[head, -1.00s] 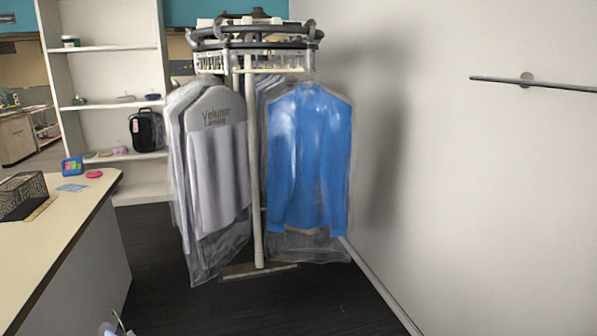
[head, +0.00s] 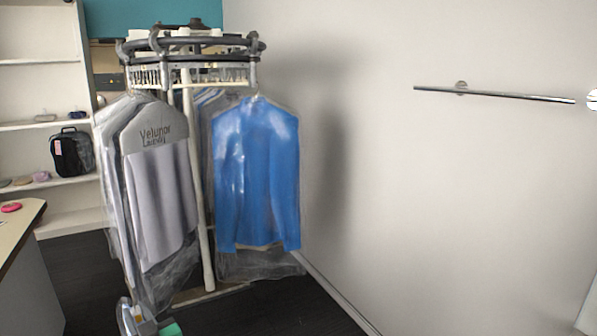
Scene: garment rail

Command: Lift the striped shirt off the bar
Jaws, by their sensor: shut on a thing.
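A striped blue-grey shirt (head: 208,99) shows only in part on the round rail (head: 190,55), between the grey-covered garment and the blue shirt. The rest of it is hidden behind them and the white post. My gripper (head: 145,324) is at the bottom edge of the head view, low and left, and is cut off by the frame. It is shut on a small green thing (head: 171,328), of which only the top shows. My gripper is well below the rail in the picture and apart from the striped shirt.
A grey-covered garment (head: 160,190) and a blue shirt (head: 256,175) in clear film hang in front. A bare metal bar (head: 495,94) is fixed to the right wall. A counter (head: 22,225) and shelves (head: 62,125) stand left. Dark floor is free in front.

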